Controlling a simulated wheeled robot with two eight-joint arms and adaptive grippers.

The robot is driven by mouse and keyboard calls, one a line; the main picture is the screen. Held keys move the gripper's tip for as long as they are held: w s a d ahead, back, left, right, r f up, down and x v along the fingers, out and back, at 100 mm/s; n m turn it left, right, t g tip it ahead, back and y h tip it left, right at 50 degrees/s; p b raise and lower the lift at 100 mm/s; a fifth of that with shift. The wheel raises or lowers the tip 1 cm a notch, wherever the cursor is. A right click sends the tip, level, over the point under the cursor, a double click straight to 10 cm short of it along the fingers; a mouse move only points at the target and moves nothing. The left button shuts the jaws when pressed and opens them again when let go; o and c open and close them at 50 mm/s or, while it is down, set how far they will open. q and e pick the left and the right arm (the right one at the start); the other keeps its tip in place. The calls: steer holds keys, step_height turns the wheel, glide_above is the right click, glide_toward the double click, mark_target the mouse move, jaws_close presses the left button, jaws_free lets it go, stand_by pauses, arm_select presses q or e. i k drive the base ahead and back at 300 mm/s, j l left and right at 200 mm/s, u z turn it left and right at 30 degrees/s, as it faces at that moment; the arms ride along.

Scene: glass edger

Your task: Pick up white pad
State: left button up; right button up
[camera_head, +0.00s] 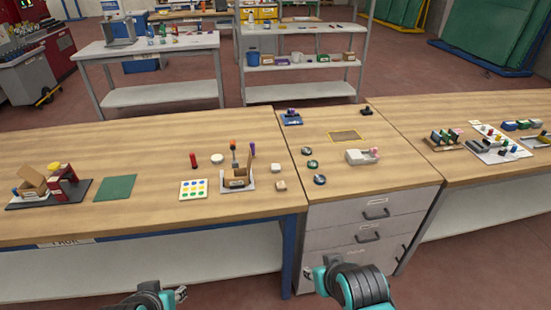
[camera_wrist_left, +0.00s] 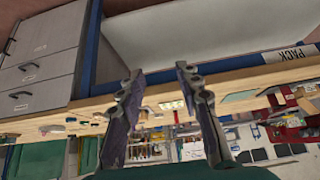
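A small round white pad (camera_head: 217,158) lies on the left wooden bench, behind a white card with coloured dots (camera_head: 193,189). A small whitish block (camera_head: 275,168) lies further right, so which piece the task means is not certain. My left gripper (camera_head: 181,293) is low in front of the bench, well short of these things. In the left wrist view its two fingers (camera_wrist_left: 158,72) are apart with nothing between them. My right gripper (camera_head: 309,273) is low in front of the drawer unit; its fingers are too small to read.
A holder with upright tools (camera_head: 238,180) stands right of the pad, and a red cylinder (camera_head: 193,160) stands to its left. A green mat (camera_head: 115,187) lies further left. The bench's front edge (camera_head: 150,235) lies between my grippers and the objects.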

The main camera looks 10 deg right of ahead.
mark_target(276, 168)
steer(key=i+z, duration=0.95)
steer(key=k+j, duration=0.05)
steer(key=k, duration=0.05)
